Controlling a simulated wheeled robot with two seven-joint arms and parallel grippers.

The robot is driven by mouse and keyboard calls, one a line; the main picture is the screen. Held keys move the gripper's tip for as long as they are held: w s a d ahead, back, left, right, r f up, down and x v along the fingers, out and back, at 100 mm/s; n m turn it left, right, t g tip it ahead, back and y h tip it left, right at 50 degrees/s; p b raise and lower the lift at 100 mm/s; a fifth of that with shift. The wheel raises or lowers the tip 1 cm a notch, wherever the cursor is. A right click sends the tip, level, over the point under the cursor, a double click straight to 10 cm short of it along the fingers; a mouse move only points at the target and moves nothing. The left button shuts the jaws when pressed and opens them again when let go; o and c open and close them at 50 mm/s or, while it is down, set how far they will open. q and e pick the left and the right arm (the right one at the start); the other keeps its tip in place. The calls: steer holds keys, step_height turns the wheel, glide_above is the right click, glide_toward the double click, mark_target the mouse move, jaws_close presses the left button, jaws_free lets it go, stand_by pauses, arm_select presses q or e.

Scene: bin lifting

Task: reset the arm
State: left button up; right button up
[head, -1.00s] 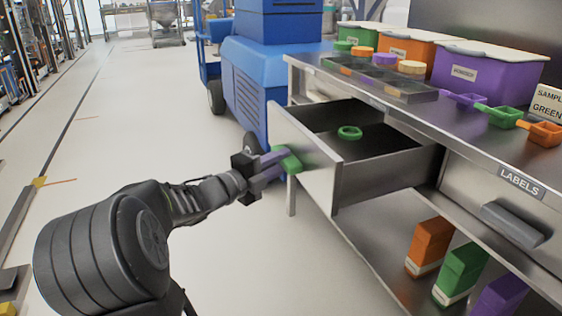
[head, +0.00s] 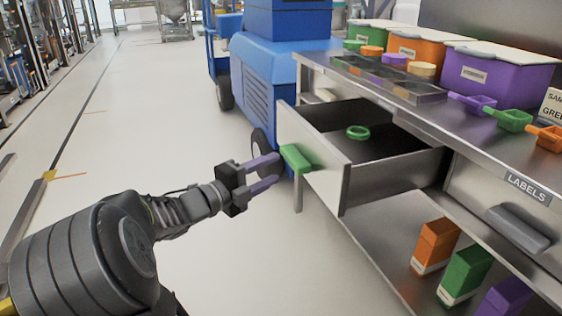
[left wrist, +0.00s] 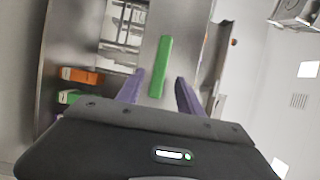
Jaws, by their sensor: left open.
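My left gripper (head: 270,172) is open and empty, its two purple fingers a little apart from the green handle (head: 297,158) of the open drawer (head: 318,185). In the left wrist view, the green handle (left wrist: 160,66) lies ahead of the gap between the fingers of my left gripper (left wrist: 160,90). The drawer is pulled out of the steel workbench (head: 420,108) and holds a green ring (head: 358,132). My right gripper is not in view.
Green, orange (head: 413,48) and purple (head: 495,72) bins stand on the workbench beside a dark tray (head: 385,78) and coloured scoops (head: 514,119). Boxes (head: 465,273) stand on the lower shelf. A blue machine (head: 262,90) is behind.

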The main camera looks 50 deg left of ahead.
arm_select(q)
steer(key=shift+s+d, duration=0.1)
steer(key=shift+s, duration=0.6)
